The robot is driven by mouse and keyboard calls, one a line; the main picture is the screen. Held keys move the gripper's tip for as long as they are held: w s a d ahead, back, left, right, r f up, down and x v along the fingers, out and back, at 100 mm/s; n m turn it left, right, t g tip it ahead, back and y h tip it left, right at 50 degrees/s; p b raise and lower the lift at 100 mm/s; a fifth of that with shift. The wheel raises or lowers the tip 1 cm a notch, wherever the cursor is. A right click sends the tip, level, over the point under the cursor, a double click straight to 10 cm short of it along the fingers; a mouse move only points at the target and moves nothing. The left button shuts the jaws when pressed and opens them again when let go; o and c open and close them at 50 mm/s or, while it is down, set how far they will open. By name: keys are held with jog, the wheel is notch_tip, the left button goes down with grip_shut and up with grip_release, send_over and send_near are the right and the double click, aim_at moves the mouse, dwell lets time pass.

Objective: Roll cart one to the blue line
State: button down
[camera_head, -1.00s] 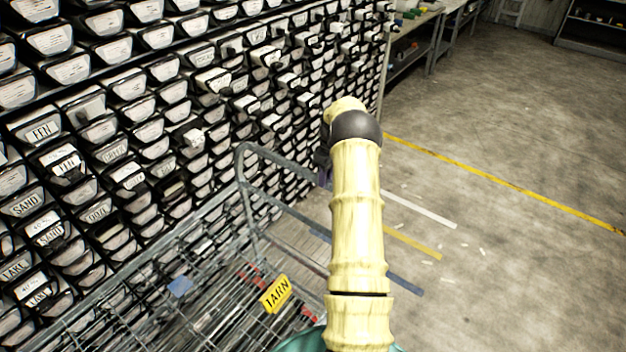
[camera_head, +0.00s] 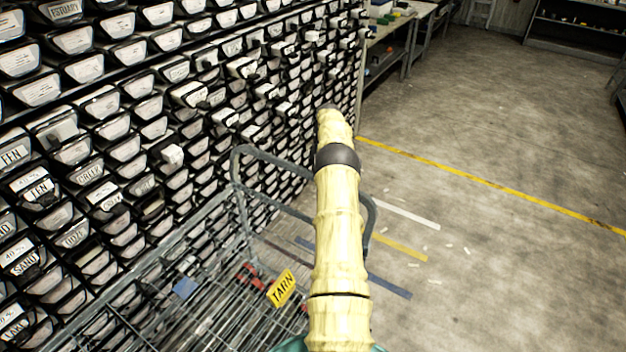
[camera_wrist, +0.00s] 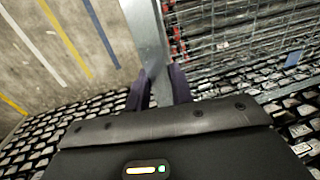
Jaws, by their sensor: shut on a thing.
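A grey wire cart (camera_head: 130,255) with a yellow TARN plate (camera_head: 282,288) fills the lower left of the head view. No number one is readable on it. Its tubular handle (camera_head: 243,178) rises at its far end, partly behind my arm. In the wrist view my gripper (camera_wrist: 160,84) has its purple fingers on either side of the grey handle bar (camera_wrist: 147,30), shut on it. My arm hides the gripper in the head view. The blue line (camera_head: 392,286) lies on the floor right of my arm, and a piece shows through the cart's handle frame.
A wall of labelled drawers (camera_head: 110,130) stands close along the cart's left side. Yellow (camera_head: 402,248) and white (camera_head: 408,214) floor strips lie beyond the blue line. A long yellow line (camera_head: 490,185) crosses farther off. A bench (camera_head: 400,40) stands behind; the floor at right is mostly open.

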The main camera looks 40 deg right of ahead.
jog(key=shift+w+a+f, duration=0.2)
jog(key=shift+a+f, duration=0.1)
jog(key=shift+d+r, duration=0.25)
jog(key=shift+r, duration=0.05)
jog(key=c, duration=1.6)
grip_release()
jog(key=o, duration=0.4)
jog(key=shift+w+f, duration=0.1)
jog(key=shift+w, duration=0.05)
jog(key=shift+c, duration=0.2)
jog(key=shift+w+d, duration=0.1)
jog(key=shift+s, duration=0.25)
notch_tip(320, 180, up, 9)
jog(key=p, duration=0.3)
jog(key=shift+f, duration=0.1)
jog(key=shift+w+r+p, duration=0.1)
jog(key=shift+r+p, duration=0.55)
jog(key=shift+p, duration=0.15)
